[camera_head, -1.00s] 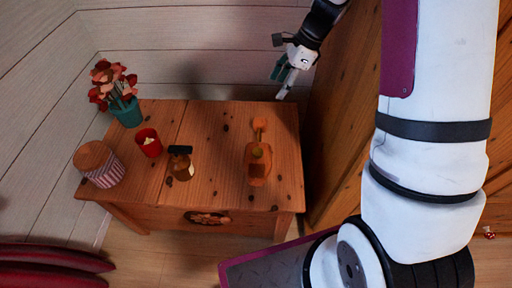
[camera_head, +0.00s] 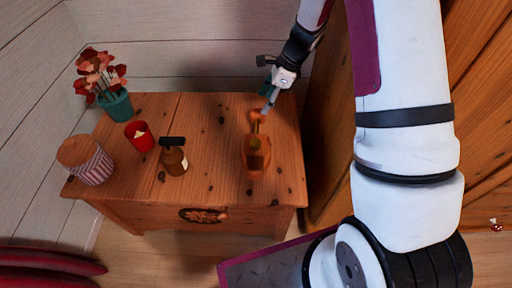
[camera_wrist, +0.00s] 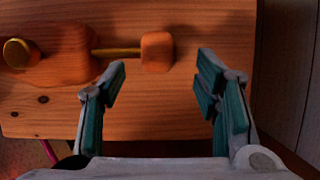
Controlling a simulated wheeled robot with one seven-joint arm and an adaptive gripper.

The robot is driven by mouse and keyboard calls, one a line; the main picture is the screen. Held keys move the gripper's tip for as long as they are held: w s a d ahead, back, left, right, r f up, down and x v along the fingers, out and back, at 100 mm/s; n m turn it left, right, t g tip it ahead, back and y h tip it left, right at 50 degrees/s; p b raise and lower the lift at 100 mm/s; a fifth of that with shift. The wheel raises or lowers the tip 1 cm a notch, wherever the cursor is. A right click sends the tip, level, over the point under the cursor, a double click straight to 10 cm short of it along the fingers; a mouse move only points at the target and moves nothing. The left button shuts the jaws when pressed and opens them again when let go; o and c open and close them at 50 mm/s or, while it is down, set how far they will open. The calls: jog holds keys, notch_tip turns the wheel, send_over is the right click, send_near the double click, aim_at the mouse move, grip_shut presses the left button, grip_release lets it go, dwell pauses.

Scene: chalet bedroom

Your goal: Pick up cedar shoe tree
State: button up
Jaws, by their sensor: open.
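The cedar shoe tree (camera_head: 256,154) lies on the wooden chest top, on its right half. It is orange-brown wood, with a wide body, a thin rod and a small heel block at the far end. In the wrist view the heel block (camera_wrist: 157,52) and the brass-coloured rod (camera_wrist: 117,52) show just beyond the fingertips, with part of the body at the left. My gripper (camera_head: 268,106) is at the heel-block end. In the wrist view my gripper (camera_wrist: 160,80) is open and empty, with a finger on either side below the block. I cannot tell its exact height above the chest.
A wooden panel (camera_head: 325,150) stands close on the right. Plank walls rise behind.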

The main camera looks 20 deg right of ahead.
aim_at(258, 111)
jog(key=b+x, duration=0.1)
jog(key=x, duration=0.1)
jog(key=b+x, duration=0.1)
jog(key=x, duration=0.1)
jog(key=shift+a+f+b, duration=0.25)
jog(key=shift+a+b, duration=0.05)
jog(key=shift+a, duration=0.15)
jog(key=shift+r, duration=0.1)
grip_shut()
